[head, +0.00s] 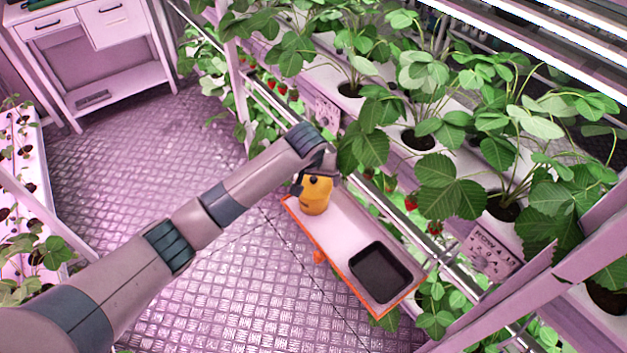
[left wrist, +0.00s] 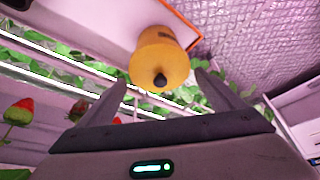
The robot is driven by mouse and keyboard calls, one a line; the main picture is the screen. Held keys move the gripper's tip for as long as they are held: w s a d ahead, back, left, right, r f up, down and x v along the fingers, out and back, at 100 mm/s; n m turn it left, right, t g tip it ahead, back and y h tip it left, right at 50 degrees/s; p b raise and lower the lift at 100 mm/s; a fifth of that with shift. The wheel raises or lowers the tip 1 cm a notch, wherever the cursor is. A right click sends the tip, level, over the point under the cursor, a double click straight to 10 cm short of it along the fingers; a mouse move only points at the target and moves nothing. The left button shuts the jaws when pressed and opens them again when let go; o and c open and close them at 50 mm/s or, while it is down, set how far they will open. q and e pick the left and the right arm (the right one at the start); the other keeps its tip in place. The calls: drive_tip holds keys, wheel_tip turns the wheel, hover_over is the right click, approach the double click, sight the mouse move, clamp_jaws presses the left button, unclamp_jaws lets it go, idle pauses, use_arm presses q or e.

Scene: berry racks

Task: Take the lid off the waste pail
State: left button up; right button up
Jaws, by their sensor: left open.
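The yellow waste pail (head: 315,199) stands at the far left end of a pale tray with an orange rim. Its lid (left wrist: 160,68) is on, with a black knob (left wrist: 161,80) in the middle; the knob also shows in the head view (head: 314,179). My left gripper (head: 314,177) is at the top of the pail. In the left wrist view its two fingers (left wrist: 160,78) are spread apart, with the knob between them in the picture and nothing held. I cannot tell how far the fingertips are from the knob. My right gripper is not in view.
The tray's rim (head: 345,279) is orange, and a black bin (head: 380,272) sits at its near end. Strawberry plants (head: 450,185) and rack rails crowd the right side. A white cabinet (head: 110,75) stands at the back left. The metal floor (head: 160,130) between is clear.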

use_arm(q)
drive_tip(key=shift+w+f, duration=0.2)
drive_tip(key=shift+f, duration=0.35)
drive_tip(key=shift+c, duration=0.7)
